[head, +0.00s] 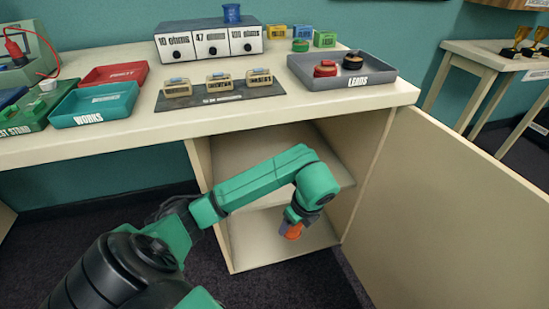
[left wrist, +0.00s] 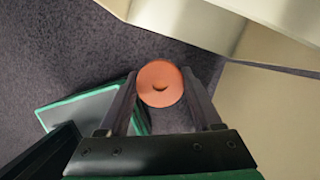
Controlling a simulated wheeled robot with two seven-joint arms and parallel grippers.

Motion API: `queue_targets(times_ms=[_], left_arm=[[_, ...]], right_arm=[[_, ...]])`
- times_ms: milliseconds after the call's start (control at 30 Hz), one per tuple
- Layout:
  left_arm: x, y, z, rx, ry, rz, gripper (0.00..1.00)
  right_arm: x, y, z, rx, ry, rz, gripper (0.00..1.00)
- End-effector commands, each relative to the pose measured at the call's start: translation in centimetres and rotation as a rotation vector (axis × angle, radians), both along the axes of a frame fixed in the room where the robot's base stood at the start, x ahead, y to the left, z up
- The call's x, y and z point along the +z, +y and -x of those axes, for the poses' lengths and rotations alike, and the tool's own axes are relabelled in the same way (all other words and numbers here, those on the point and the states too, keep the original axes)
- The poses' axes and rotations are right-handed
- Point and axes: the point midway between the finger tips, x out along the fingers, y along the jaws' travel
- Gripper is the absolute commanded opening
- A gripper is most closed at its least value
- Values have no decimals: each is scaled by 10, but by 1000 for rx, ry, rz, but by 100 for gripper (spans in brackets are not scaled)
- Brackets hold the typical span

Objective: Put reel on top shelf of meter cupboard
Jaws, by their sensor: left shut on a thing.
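My left gripper (head: 298,219) is shut on an orange reel (head: 292,232) and points down. In the left wrist view the round face of the reel (left wrist: 160,83) sits between the two fingers, with dark carpet behind it. The meter cupboard (head: 222,234) is under the table, with its door (head: 465,190) swung open to the right. Its upper shelf (head: 327,172) looks bare where it shows; my arm hides part of it. The reel appears in front of the opening, lower than the upper shelf. My right gripper is not in view.
The table (head: 160,121) above carries a grey LEADS tray (head: 368,83) with red and black reels, a resistor box (head: 208,45), and blue (head: 110,105) and red trays (head: 112,73). The cupboard side walls and open door bound the opening. The cupboard floor (head: 262,252) looks clear.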

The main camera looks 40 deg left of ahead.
Motion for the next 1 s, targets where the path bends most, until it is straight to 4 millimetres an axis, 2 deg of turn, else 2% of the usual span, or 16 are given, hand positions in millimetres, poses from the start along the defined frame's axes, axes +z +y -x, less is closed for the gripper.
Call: queue_targets(times_ms=[200, 500, 733, 833, 900, 1000], left_arm=[[-1, 55, -38, 5, -1, 1, 6], [0, 117, -81, -1, -1, 4, 6], [0, 141, -97, -2, -1, 2, 6], [-25, 140, -96, -6, 4, 4, 6], [-34, 140, -96, -6, 1, 4, 6], [-35, 140, -97, -7, -1, 1, 6]], right_arm=[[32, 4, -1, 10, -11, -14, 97], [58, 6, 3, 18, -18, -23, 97], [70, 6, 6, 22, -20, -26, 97], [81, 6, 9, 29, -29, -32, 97], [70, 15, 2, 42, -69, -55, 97], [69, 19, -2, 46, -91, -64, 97]])
